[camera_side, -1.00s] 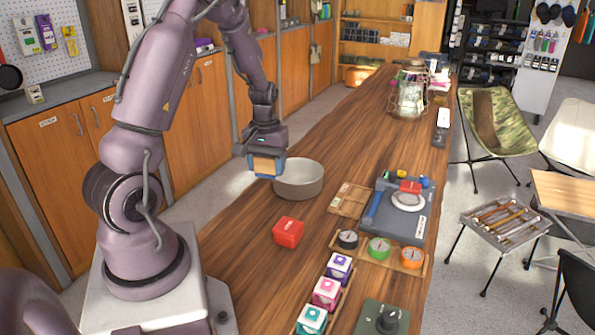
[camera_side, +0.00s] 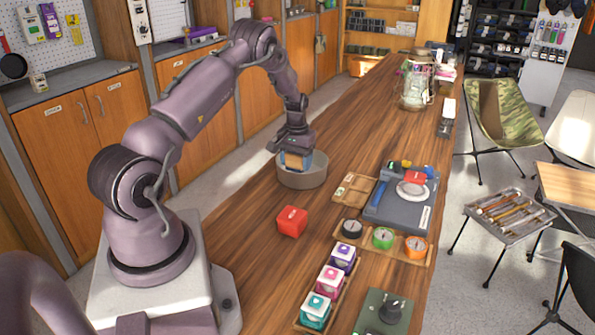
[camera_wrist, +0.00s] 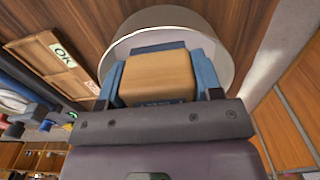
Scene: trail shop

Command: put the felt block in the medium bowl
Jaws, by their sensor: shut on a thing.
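The felt block (camera_wrist: 158,76) is a tan cube held between the two blue fingers of my gripper (camera_wrist: 165,75) in the wrist view. In the side view my gripper (camera_side: 295,160) is shut on the block (camera_side: 292,162) at the mouth of a round grey bowl (camera_side: 303,180) on the wooden counter. The bowl (camera_wrist: 226,62) surrounds the block and fingers in the wrist view. I cannot tell whether the block touches the bowl's floor. No other bowl is in view.
A red box (camera_side: 292,221) stands on the counter in front of the bowl. To the right are a small wooden tray (camera_side: 352,189), a grey board (camera_side: 400,205) and several tape-like discs on a tray (camera_side: 383,238). Boxed cubes (camera_side: 330,280) line the front. A glass jar (camera_side: 415,90) stands far back.

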